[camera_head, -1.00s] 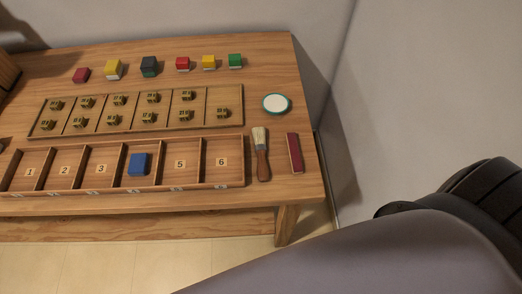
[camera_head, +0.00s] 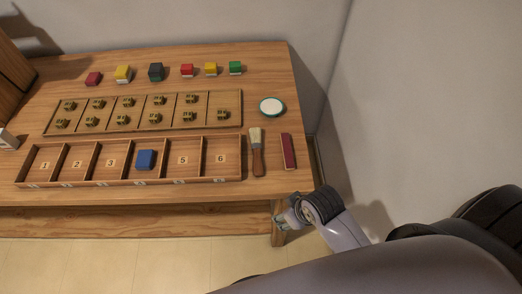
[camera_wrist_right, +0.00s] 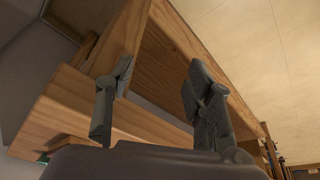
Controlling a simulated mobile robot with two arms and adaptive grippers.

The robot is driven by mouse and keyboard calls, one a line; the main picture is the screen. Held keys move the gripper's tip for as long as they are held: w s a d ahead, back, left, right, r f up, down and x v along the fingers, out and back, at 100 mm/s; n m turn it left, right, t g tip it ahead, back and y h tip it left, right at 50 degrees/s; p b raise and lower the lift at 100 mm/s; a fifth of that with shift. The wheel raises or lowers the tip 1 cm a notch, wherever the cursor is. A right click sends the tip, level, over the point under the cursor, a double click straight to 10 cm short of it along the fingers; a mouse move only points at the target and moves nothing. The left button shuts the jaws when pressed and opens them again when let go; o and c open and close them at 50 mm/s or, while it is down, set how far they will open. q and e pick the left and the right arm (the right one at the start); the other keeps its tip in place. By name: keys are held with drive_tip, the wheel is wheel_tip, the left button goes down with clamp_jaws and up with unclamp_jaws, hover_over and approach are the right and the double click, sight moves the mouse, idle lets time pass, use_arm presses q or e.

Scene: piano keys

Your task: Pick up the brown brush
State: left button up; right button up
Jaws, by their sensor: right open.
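The brown brush (camera_head: 257,160) lies on the wooden table, right of the numbered tray, with its pale bristles toward the back and its brown handle toward the front edge. My right gripper (camera_head: 283,218) is at the table's front right corner, in front of and lower than the brush, apart from it. In the right wrist view its two fingers (camera_wrist_right: 155,100) are spread with nothing between them. The wrist view shows the table's wooden underside and leg; the brush is not seen there. My left gripper is not in view.
A dark red bar (camera_head: 288,152) lies just right of the brush, and a white round dish (camera_head: 272,106) behind it. The numbered tray (camera_head: 240,172) holds a blue block (camera_head: 145,159). The table's front edge (camera_head: 180,201) is between my right gripper and the brush.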

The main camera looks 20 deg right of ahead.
drive_tip(key=w+a+r+n+y, duration=0.3)
drive_tip(key=w+a+r+n, duration=0.3)
drive_tip(key=a+r+n, duration=0.4)
wheel_tip(320, 180, up, 14)
drive_tip(key=n+g+h, duration=0.3)
drive_tip(key=n+h, duration=0.1)
drive_tip(key=n, duration=1.5)
hover_over(258, 163)
wheel_tip(258, 163, down, 12)
drive_tip(key=shift+w+d+r+p, duration=0.15)
drive_tip(key=shift+r+p, duration=0.1)
drive_tip(key=shift+p, duration=0.7)
drive_tip(key=f, duration=0.2)
drive_tip(key=f+p, duration=0.1)
drive_tip(key=f, duration=0.1)
drive_tip(key=shift+s+a+f, duration=0.2)
drive_tip(key=shift+f, duration=0.5)
